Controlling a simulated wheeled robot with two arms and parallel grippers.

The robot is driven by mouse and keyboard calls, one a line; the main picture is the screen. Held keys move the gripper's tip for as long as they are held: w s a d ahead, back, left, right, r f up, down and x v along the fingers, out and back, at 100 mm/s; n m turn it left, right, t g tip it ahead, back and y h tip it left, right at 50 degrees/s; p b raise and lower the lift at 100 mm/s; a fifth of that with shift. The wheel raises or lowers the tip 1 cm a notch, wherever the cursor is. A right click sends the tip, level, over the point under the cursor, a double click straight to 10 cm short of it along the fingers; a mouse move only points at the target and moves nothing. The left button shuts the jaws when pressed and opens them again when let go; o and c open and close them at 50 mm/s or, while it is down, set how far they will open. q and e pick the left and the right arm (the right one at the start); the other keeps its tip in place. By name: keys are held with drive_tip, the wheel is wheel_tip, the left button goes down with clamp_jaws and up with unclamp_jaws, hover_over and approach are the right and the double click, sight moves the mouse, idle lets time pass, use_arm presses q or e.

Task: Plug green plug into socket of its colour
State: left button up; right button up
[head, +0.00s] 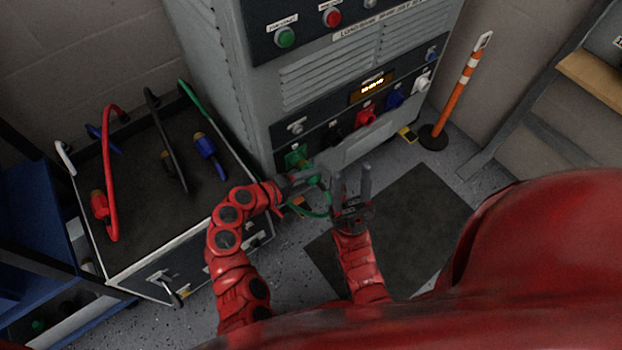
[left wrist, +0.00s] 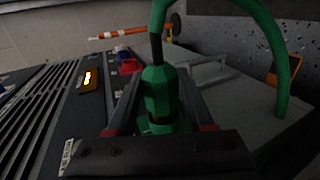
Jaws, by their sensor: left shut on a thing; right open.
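The green socket (head: 297,157) is at the left end of the cabinet's lower socket row in the head view. My left gripper (head: 312,178) is just in front of and below it. In the left wrist view the left fingers are shut on the green plug (left wrist: 160,95), with its green cable (left wrist: 268,30) arching up and right. In the head view the plug is mostly hidden by the gripper, and the cable loops below it. The wrist view does not show the green socket or the plug's front end. My right gripper (head: 353,185) is open and empty, to the right of the left one.
Black (head: 335,137), red (head: 366,115), blue (head: 395,98) and white (head: 422,82) sockets continue the row. A cart (head: 140,272) with red, black and blue cables stands left. An orange post (head: 467,75) stands right of the cabinet. A dark mat (head: 420,220) lies in front.

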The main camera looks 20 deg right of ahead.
use_arm(q)
drive_tip(key=shift+w+a+r, duration=0.1)
drive_tip(key=shift+w+a, duration=0.1)
drive_tip(key=shift+w, duration=0.45)
drive_tip(key=o, duration=1.6)
drive_tip(key=shift+c, duration=0.2)
drive_tip(key=shift+a, duration=0.1)
drive_tip(key=v, duration=0.6)
drive_tip(key=shift+s+a+p, duration=0.25)
drive_tip(key=shift+a+p, duration=0.1)
drive_tip(key=shift+p, duration=0.05)
drive_tip(key=shift+r, duration=0.15)
